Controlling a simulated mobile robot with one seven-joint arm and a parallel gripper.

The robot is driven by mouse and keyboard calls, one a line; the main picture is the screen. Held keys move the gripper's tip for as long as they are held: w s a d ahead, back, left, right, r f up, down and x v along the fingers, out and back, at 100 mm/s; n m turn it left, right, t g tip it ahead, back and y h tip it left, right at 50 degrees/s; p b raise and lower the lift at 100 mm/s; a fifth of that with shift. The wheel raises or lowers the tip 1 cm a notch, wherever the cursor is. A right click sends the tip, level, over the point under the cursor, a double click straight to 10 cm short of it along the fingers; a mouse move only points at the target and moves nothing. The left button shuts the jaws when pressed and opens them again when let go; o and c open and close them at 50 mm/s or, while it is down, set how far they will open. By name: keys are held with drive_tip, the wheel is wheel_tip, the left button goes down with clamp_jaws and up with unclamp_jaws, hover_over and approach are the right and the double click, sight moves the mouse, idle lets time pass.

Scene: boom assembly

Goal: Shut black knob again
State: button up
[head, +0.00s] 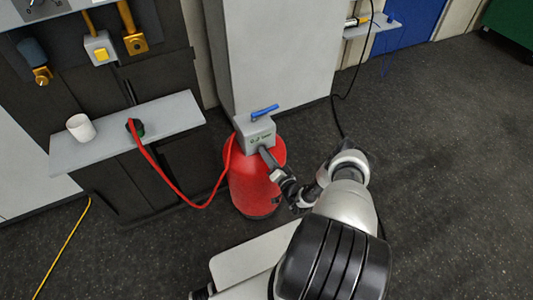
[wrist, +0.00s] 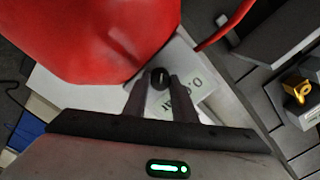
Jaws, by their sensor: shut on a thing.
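The black knob (wrist: 161,77) is on the front face of a grey box (head: 255,132) that sits on top of a red tank (head: 250,182). In the wrist view the knob lies between my two fingertips, with a light mark on its face. My gripper (head: 266,156) reaches the box front from the lower right in the head view and is shut on the knob. The fingers also show in the wrist view (wrist: 160,88). In the head view the knob is hidden by my gripper. The box's printed label is partly covered by a finger.
A blue lever (head: 264,111) sits on top of the box. A red hose (head: 165,182) runs from the tank to a grey shelf (head: 175,115) at left, which bears a white cup (head: 81,127). A grey cabinet (head: 280,50) stands behind. Dark floor is clear at right.

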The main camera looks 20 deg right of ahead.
drive_tip(key=shift+n, duration=0.6)
drive_tip(key=shift+d, duration=0.1)
drive_tip(key=o, duration=0.8)
drive_tip(key=shift+c, duration=0.2)
drive_tip(key=shift+s, duration=0.1)
